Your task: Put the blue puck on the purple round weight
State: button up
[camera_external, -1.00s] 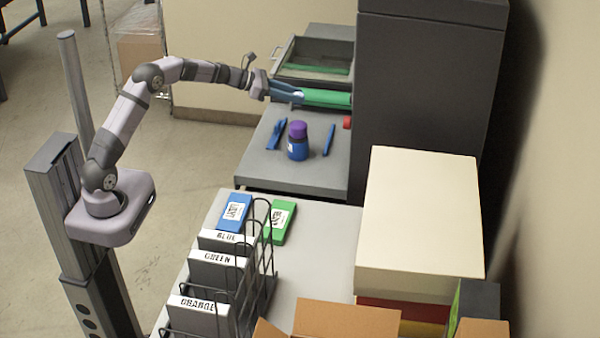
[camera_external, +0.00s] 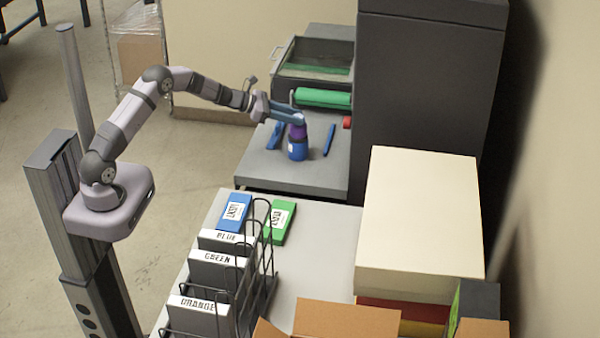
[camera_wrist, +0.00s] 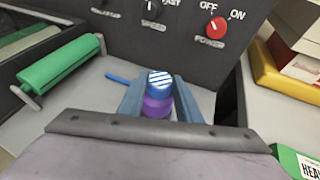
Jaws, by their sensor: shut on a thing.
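My gripper (camera_external: 299,119) is shut on the blue puck (camera_wrist: 160,81), which has a white striped face and sits between the fingertips in the wrist view. The purple round weight (camera_external: 298,132) stands on a blue jar-like body (camera_external: 297,150) with a white label, on the grey table. The weight also shows in the wrist view (camera_wrist: 157,106), right under the puck and between my fingers. The puck is over the weight; whether they touch I cannot tell. My fingers hide most of the puck in the external view.
A green roller (camera_external: 322,98) lies behind, by an open tray (camera_external: 315,58). A blue tool (camera_external: 275,136) lies left of the jar and a blue bar (camera_external: 329,140) right of it. A dark machine with knobs (camera_wrist: 154,10) stands behind. The table's front is clear.

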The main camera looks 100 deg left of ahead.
jog(key=shift+f, duration=0.15)
jog(key=o, duration=1)
jog(key=shift+r, duration=0.25)
jog(key=b+v, duration=0.4)
jog(key=v, duration=0.8)
jog(key=shift+f, duration=0.1)
